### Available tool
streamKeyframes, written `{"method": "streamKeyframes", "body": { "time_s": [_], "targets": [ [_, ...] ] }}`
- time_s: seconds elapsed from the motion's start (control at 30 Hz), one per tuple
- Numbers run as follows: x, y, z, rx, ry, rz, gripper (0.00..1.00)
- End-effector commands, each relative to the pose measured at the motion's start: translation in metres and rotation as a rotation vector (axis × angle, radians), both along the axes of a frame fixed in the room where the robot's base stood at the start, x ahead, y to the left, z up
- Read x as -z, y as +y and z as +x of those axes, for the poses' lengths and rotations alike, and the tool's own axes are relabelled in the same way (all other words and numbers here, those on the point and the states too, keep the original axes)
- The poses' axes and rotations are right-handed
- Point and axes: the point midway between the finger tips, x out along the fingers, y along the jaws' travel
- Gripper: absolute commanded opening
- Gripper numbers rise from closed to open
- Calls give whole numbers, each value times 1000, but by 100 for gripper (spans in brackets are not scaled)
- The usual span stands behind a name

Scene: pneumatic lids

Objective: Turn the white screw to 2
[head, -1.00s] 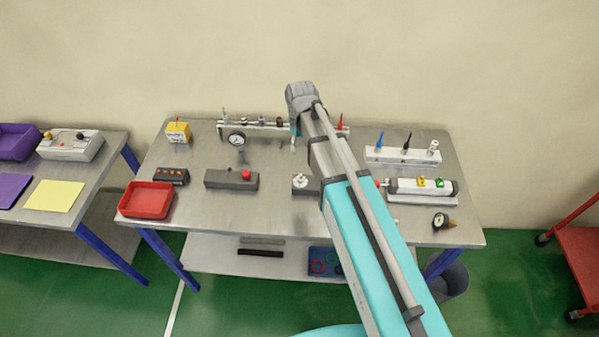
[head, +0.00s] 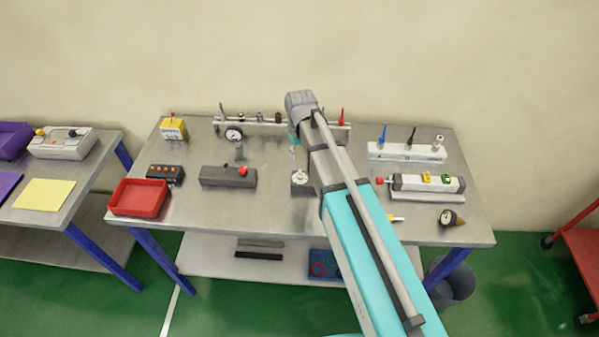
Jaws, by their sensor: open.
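A white screw (head: 438,142) stands at the right end of a white block (head: 406,153) at the back right of the table. A blue and a black upright piece stand on the same block. Numbers or marks by the screw are too small to read. My gripper (head: 293,151) shows only in small part, below the grey wrist and left of my arm, over the middle of the table. It is open and well to the left of the white screw, apart from it. Most of its fingers are hidden.
A rail with a gauge (head: 233,134) and upright pieces runs along the back. A grey block with a round knob (head: 300,177) sits near my arm. A white cylinder unit (head: 427,184) lies in front of the screw block. A red tray (head: 139,198) stands at front left.

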Motion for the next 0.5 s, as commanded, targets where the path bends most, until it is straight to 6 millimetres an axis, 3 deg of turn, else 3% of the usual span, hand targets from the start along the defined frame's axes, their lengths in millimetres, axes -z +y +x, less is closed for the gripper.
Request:
{"method": "streamKeyframes", "body": {
  "time_s": [0.5],
  "targets": [
    [44, 1, 0, -1, 0, 0, 51]
  ]
}}
